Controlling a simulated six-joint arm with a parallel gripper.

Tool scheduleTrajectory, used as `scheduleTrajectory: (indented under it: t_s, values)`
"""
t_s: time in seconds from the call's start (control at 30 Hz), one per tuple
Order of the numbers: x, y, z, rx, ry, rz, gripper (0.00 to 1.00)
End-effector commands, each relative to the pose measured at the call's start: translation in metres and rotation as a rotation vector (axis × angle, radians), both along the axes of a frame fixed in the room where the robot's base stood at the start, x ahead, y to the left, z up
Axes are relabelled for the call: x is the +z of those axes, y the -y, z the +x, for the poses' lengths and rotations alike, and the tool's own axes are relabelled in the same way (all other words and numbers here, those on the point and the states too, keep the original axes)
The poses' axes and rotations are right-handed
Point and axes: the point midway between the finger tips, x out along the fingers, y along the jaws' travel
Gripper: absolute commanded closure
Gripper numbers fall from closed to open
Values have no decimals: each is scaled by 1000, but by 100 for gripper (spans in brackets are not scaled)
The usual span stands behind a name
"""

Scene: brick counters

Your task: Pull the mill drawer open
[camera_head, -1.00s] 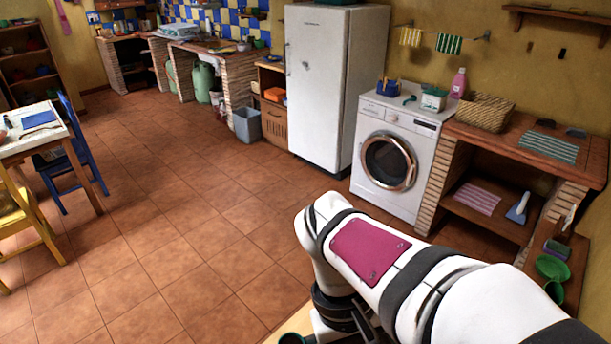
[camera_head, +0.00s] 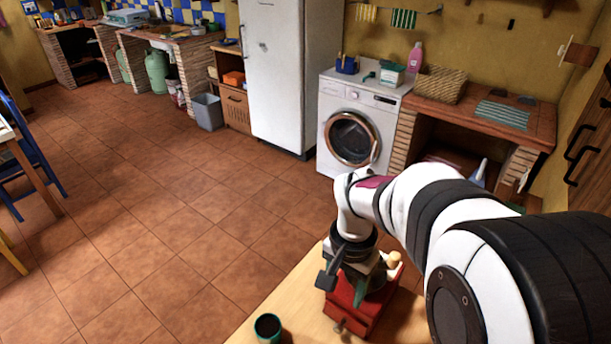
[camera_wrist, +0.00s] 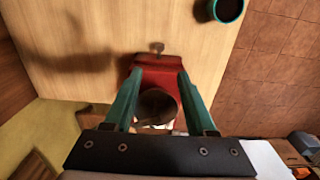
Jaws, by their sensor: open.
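The mill (camera_head: 372,312) is a red box on the light wooden counter, partly hidden by my arm and gripper in the head view. A pale knob (camera_head: 394,258) shows near its top. The small drawer knob (camera_head: 340,326) sticks out of its front and also shows in the wrist view (camera_wrist: 157,47). The drawer looks closed. In the wrist view the mill (camera_wrist: 158,72) has a dark round part nearer the camera. My gripper (camera_wrist: 160,74) is open, its teal fingers on either side of the red body in the picture. The fingertips stop short of the knob; contact cannot be told.
A dark green cup (camera_head: 267,327) stands on the counter (camera_head: 240,335) left of the mill; it also shows in the wrist view (camera_wrist: 228,10). The counter in front of the drawer knob is bare. Tiled floor (camera_head: 180,240) lies beyond the counter edge.

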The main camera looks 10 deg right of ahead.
Motion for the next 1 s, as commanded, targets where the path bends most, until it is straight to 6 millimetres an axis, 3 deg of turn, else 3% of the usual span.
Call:
scheduleTrajectory:
  t_s: [0.3, 0.43, 0.6, 0.87, 1.0]
  values:
    - [-94, -1, -3, 1, -9, 2, 44]
    - [-120, -1, -3, 1, -8, 2, 44]
    - [-136, -1, -2, 3, -3, 1, 44]
    - [-138, -1, -2, 2, -3, 1, 44]
    - [-138, -1, -2, 3, -3, 1, 65]
